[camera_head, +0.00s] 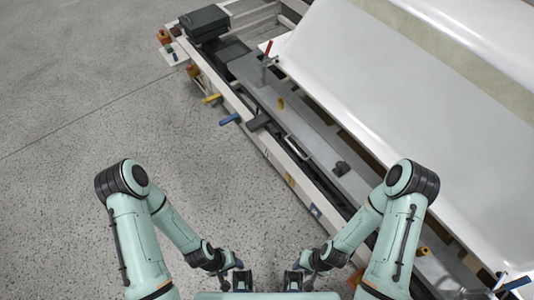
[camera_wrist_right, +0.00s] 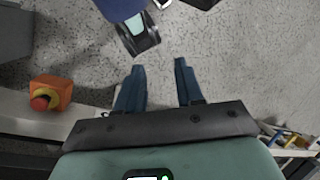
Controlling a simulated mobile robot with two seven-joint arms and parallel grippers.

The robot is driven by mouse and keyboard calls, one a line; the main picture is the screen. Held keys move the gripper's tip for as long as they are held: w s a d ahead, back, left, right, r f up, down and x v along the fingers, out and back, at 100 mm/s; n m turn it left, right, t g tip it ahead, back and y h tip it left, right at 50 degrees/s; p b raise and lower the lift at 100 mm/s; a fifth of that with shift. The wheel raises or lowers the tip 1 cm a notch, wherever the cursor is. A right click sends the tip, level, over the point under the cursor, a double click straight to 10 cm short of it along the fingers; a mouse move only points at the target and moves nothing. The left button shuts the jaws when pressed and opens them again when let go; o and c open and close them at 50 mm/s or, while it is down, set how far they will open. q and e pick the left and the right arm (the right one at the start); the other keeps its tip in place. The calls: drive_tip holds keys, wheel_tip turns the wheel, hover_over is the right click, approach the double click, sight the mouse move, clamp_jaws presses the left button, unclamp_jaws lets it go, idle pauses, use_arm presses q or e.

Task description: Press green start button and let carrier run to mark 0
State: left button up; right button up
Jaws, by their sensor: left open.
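My left gripper (camera_head: 240,282) is open and empty at the bottom edge of the head view, over the floor. My right gripper (camera_head: 297,282) is just to its right; in the right wrist view its two blue fingers (camera_wrist_right: 159,68) stand apart with nothing between them. Small control boxes (camera_head: 166,38) with red and orange parts sit at the far left end of the long machine frame, well away from both grippers. They are too small to tell a green start button. I cannot make out which part is the carrier or where mark 0 is.
A large white shell (camera_head: 400,80) lies along the machine's right side. A dark box (camera_head: 204,22) stands at its far end. Yellow and blue handles (camera_head: 229,119) stick out from the near side. An orange box with a red button (camera_wrist_right: 45,98) shows in the wrist view. The left floor is clear.

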clamp_jaws()
idle(1.4)
